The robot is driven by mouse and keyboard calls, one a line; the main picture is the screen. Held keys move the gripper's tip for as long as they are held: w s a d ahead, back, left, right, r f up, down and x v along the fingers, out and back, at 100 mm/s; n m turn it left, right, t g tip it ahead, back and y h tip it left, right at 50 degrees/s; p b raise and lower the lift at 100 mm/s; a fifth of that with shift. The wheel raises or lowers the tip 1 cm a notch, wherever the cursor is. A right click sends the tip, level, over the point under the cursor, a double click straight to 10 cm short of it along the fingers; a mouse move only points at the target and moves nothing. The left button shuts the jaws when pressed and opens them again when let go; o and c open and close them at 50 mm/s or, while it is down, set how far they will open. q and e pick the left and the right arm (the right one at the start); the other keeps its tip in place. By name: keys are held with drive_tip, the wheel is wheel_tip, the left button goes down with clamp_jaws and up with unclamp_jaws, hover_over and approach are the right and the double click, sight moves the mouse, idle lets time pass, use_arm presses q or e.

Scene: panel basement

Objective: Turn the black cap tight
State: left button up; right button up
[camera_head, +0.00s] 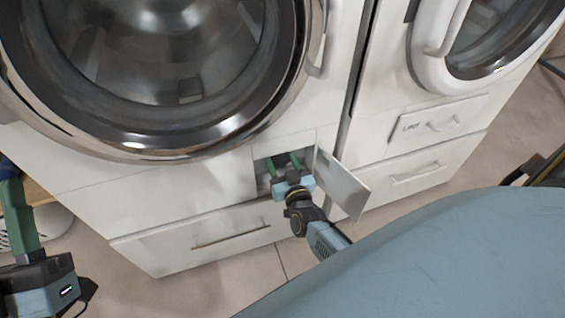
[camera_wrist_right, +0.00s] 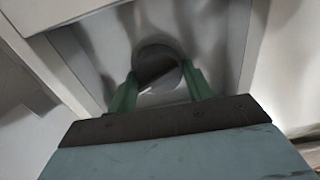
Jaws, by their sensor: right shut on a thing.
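The black cap (camera_wrist_right: 158,66) shows in the right wrist view as a round dark grey disc with a paler rim, inside a small recess. My right gripper (camera_wrist_right: 160,84) has one green finger on each side of it and is shut on it. In the head view my right gripper (camera_head: 285,162) reaches into the open hatch low on the left washing machine, and the cap itself is hard to make out there. Part of my left gripper (camera_head: 16,205) shows at the left edge, away from the hatch; its opening cannot be judged.
The hatch door (camera_head: 341,184) hangs open just right of my right gripper. A drawer front (camera_head: 215,240) lies below the hatch. The washer's big round door (camera_head: 165,75) is above. A second machine (camera_head: 425,130) stands to the right. Tiled floor (camera_head: 215,285) lies in front.

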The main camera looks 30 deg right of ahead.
drive_tip(key=m, duration=0.2)
drive_tip(key=shift+m, duration=0.4)
drive_tip(key=m, duration=0.2)
drive_tip(key=shift+d+m+p, duration=0.15)
drive_tip(key=shift+m+p, duration=0.2)
drive_tip(key=shift+m, duration=0.05)
drive_tip(key=m, duration=0.2)
drive_tip(key=shift+f+m, duration=0.1)
drive_tip(key=shift+m, duration=0.3)
drive_tip(key=m, duration=0.2)
drive_tip(key=shift+s+f+m, duration=0.1)
drive_tip(key=shift+m, duration=0.2)
drive_tip(key=m+b, duration=0.1)
drive_tip(key=m, duration=0.2)
drive_tip(key=shift+d, duration=0.1)
use_arm(q)
drive_tip(key=shift+s+r+t, duration=0.2)
drive_tip(key=shift+s+t, duration=0.1)
drive_tip(key=shift+t, duration=0.1)
use_arm(e)
drive_tip(key=shift+m, duration=0.8)
